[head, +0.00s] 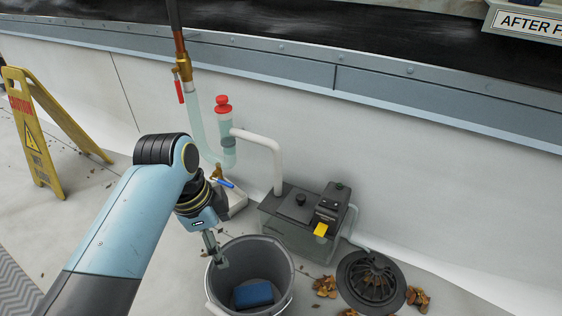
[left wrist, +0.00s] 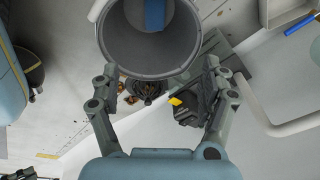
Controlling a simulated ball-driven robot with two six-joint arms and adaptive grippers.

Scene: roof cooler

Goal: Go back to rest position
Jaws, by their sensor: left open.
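My left gripper (head: 215,250) reaches in from the left above the left rim of a grey bucket (head: 283,296). In the left wrist view its two fingers (left wrist: 160,82) stand wide apart with nothing between them in contact. The bucket (left wrist: 150,58) shows at the top of that view, past the fingers. A blue block (head: 253,294) lies inside the bucket and also shows in the left wrist view (left wrist: 155,15). My right gripper does not show.
A dark pump box (head: 295,205) with a yellow tab (head: 320,230) stands behind the bucket. A black domed drain (head: 371,282) with leaves lies to the right. Pipes with a red-capped fitting (head: 223,105) run along the wall. A yellow caution sign (head: 40,140) stands at left.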

